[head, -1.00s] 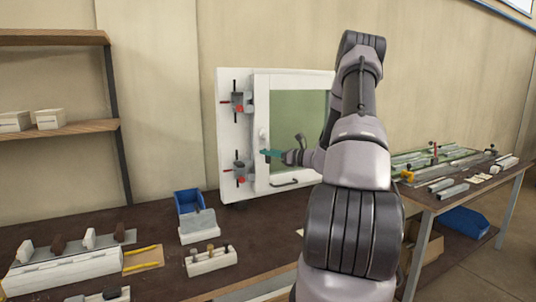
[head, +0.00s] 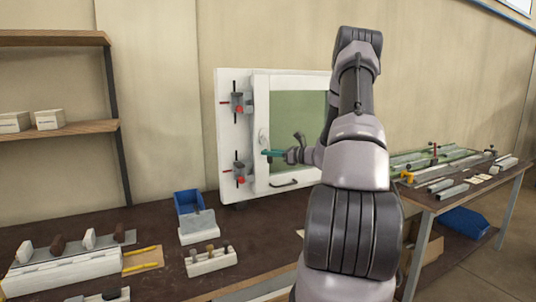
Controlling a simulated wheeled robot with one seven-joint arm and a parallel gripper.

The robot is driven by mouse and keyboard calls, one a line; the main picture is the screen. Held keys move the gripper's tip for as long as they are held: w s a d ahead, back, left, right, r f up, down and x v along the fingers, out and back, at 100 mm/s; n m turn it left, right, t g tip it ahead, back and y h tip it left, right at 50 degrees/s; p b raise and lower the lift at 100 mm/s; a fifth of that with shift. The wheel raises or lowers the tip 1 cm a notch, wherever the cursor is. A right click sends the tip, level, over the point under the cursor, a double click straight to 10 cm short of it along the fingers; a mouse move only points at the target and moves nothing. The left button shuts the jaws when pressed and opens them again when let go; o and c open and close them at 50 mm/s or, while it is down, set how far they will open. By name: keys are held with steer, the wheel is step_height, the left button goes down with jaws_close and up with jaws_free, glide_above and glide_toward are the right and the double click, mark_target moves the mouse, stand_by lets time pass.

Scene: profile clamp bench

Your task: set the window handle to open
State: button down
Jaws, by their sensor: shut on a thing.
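The white window sash (head: 261,100) with a green pane stands upright in its frame on the bench in the head view. The window handle (head: 263,137) is a small pale fitting on the sash's left stile, and its grip end runs down to my fingertips. My gripper (head: 268,153), with teal fingers, reaches in from the right and is shut on the handle's lower end. The handle points roughly downward; its exact angle is too small to tell. My arm hides the right part of the sash.
Two red-and-grey clamps (head: 238,103) hold the frame's left board. A blue bin (head: 188,201) and a block with pegs (head: 210,261) stand on the bench to the left. A second table (head: 450,195) with profiles is at right.

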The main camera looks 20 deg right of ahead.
steer(key=n+h, duration=0.1)
steer(key=d+n+g+h, duration=0.1)
steer(key=shift+s+d+f+n, duration=0.1)
steer(key=shift+s+d+n, duration=0.05)
steer(key=shift+d+n, duration=0.15)
steer(key=d+r+n+g+h, duration=0.1)
steer(key=d+r+n+h, duration=0.2)
steer(key=r+n+h, duration=0.2)
steer(key=shift+w+d+r+n+g+h, duration=0.2)
steer(key=shift+d+n+g+h, duration=0.2)
steer(key=shift+n+h, duration=0.9)
steer(key=shift+r, duration=0.15)
steer(key=c, duration=0.8)
jaws_free()
steer(key=shift+s, duration=0.1)
steer(key=v, duration=1)
steer(key=shift+s+a+r, duration=0.15)
steer(key=shift+s+a, duration=0.05)
steer(key=shift+a, duration=0.15)
